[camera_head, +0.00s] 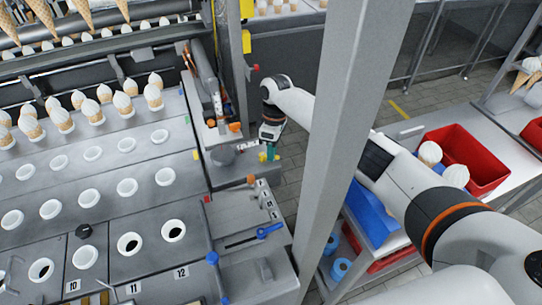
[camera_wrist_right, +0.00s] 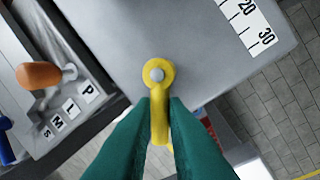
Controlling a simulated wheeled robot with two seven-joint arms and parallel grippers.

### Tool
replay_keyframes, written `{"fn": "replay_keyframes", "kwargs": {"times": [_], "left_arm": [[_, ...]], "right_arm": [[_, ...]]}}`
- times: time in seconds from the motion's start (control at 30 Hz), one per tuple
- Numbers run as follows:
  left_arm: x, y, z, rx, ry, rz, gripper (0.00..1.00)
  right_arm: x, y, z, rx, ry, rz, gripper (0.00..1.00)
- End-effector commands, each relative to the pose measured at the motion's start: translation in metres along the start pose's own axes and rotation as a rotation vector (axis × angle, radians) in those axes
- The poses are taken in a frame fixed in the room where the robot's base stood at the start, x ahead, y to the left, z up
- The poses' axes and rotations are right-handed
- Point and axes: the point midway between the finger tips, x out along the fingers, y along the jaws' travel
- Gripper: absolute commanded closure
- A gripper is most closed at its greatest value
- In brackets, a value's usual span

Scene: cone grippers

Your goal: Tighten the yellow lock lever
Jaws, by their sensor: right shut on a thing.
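The yellow lock lever (camera_wrist_right: 158,110) shows in the right wrist view, with its ring end around a grey bolt on a flat grey metal surface. Its handle points down in that picture, between the two green fingers. In the head view the lever (camera_head: 263,157) is a small yellow spot by the fingertips. My right gripper (camera_wrist_right: 158,125) is shut on the lever's handle. In the head view my right gripper (camera_head: 270,150) reaches the machine's right side from behind a grey post. My left gripper is not in view.
A grey post (camera_head: 345,120) stands in front of my right arm. An orange knob (camera_wrist_right: 38,75) and a scale (camera_wrist_right: 248,25) lie near the lever. Rows of cones (camera_head: 97,108) fill the machine at left. A red crate (camera_head: 465,155) sits on the right table.

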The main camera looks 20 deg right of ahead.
Motion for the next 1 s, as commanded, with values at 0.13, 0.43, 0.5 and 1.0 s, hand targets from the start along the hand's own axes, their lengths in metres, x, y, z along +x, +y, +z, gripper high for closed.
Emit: {"fn": "replay_keyframes", "kwargs": {"times": [0.13, 0.43, 0.5, 1.0], "left_arm": [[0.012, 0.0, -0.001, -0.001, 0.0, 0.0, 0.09], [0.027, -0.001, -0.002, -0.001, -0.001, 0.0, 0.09], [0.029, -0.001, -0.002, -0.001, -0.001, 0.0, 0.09], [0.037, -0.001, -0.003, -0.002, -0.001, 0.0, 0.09]], "right_arm": [[0.001, -0.005, 0.002, -0.135, 0.025, -0.003, 1.0], [-0.002, -0.011, 0.005, -0.385, 0.073, -0.004, 1.0], [-0.002, -0.012, 0.006, -0.432, 0.082, -0.004, 1.0], [-0.005, -0.015, 0.009, -0.606, 0.116, -0.005, 1.0]]}}
